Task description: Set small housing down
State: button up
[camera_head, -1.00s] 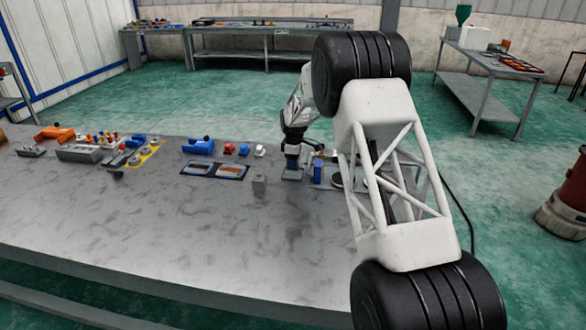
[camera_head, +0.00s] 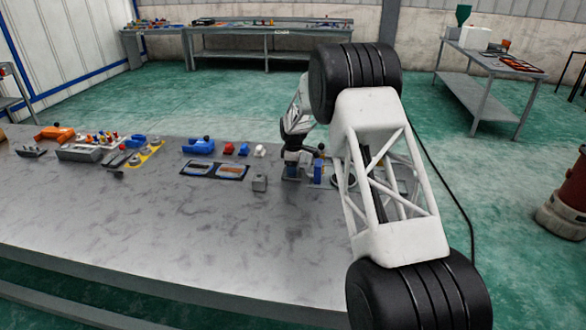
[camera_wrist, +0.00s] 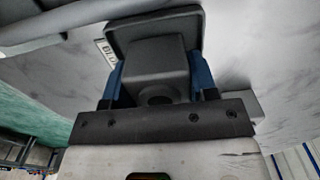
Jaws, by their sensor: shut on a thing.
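The small housing (camera_wrist: 158,70) is a dark grey boxy part with a flared rim and a round hole. In the wrist view it sits between the blue fingers of my gripper (camera_wrist: 158,78), which is shut on it. In the head view my gripper (camera_head: 291,172) is low over the right part of the grey table (camera_head: 170,225). The housing is hard to make out there. I cannot tell whether it touches the surface below.
A small grey block (camera_head: 259,183) stands left of my gripper. A blue upright part (camera_head: 318,172) stands close on the right. The table's front is clear.

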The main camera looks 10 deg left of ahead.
jog(key=shift+f, duration=0.15)
jog(key=o, duration=1.1)
notch_tip(320, 180, up, 12)
jog(key=shift+r, duration=0.15)
dwell(0.9)
